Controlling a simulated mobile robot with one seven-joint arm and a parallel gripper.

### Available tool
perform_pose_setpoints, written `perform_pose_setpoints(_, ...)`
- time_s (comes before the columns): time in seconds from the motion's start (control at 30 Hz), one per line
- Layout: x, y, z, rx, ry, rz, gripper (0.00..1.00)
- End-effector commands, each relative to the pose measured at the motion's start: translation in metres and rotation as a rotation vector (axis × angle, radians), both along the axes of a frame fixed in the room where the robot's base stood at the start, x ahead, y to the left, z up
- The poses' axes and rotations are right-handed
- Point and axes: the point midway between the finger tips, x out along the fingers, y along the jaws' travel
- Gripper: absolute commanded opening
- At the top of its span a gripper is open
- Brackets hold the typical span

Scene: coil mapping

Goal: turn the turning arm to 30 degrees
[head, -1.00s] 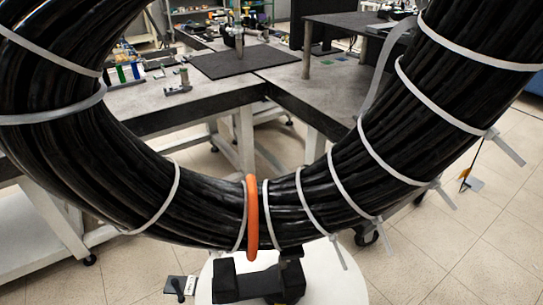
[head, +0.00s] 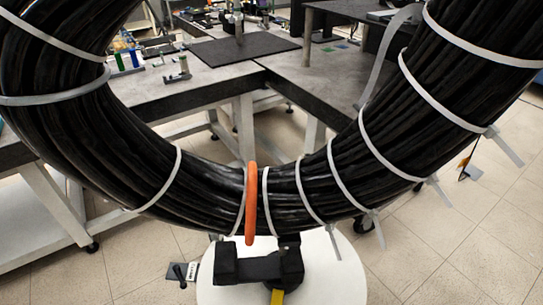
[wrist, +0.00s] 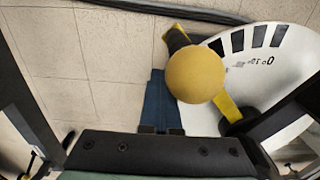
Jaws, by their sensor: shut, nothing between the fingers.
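The turning arm is yellow with a round yellow knob (wrist: 195,75) at its end, over a white dial plate (wrist: 203,120) with black marks and small figures. The figure 0 shows near the dial's right side; I cannot read the arm's angle. In the head view a short yellow piece (head: 277,297) shows at the bottom edge, on the white plate (head: 335,285). My gripper (wrist: 158,76) is shut and empty, its blue fingers just left of the knob. I cannot tell whether they touch it. My gripper does not show in the head view.
A thick black cable coil (head: 205,195) with pale ties and an orange ring (head: 251,205) fills much of the head view. A black block (head: 258,264) stands below it. Workbenches (head: 200,85) are behind. Tiled floor (head: 455,255) is open at the right.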

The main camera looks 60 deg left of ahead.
Motion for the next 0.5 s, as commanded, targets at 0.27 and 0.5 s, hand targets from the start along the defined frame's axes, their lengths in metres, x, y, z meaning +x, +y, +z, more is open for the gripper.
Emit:
perform_pose_setpoints(0.27,-0.0112,0.0073,-0.0005,0.000,0.004,0.002,0.00)
perform_pose_setpoints(0.5,-0.0110,0.0077,-0.0007,0.000,0.003,0.001,0.00)
